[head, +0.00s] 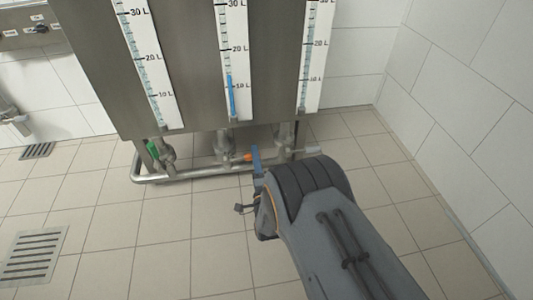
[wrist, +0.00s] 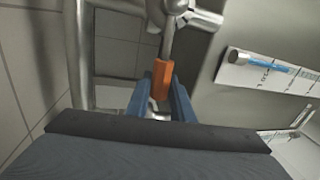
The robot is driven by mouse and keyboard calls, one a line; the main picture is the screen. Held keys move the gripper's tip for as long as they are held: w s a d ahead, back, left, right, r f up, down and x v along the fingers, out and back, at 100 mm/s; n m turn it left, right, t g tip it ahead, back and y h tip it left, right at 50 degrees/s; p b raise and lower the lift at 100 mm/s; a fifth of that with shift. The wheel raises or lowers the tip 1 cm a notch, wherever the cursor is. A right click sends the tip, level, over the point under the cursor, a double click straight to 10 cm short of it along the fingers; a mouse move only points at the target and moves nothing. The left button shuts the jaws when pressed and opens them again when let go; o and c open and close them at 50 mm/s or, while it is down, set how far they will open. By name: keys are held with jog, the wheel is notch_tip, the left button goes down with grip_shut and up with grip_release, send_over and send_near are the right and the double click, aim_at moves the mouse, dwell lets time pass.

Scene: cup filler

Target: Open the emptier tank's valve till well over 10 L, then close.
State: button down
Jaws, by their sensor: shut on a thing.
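The steel tank block (head: 190,60) carries three gauges. The middle gauge (head: 235,60) shows a blue column reaching a little above its 10 L mark. The left gauge (head: 148,70) and right gauge (head: 313,60) look pale, and I cannot read a level in them. The middle valve's orange handle (head: 248,157) points to the right from its pipe in the head view. My gripper (head: 257,162) is at this handle. In the wrist view my gripper (wrist: 157,105) is shut on the orange handle (wrist: 161,80), between its blue fingers.
A green valve handle (head: 152,150) is at the left pipe. A horizontal steel pipe (head: 190,172) runs low below the tanks. A tiled wall (head: 470,110) stands at the right. Floor drains (head: 33,257) lie at the left, and the tiled floor between is clear.

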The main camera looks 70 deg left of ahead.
jog(key=shift+f+m, duration=0.35)
jog(key=shift+m, duration=0.05)
jog(key=c, duration=1.6)
grip_release()
jog(key=shift+f, duration=0.1)
jog(key=shift+o, duration=0.2)
jog(key=p+v, duration=0.3)
jog(key=v, duration=0.4)
jog(key=shift+s+d, duration=0.2)
jog(key=shift+d, duration=0.15)
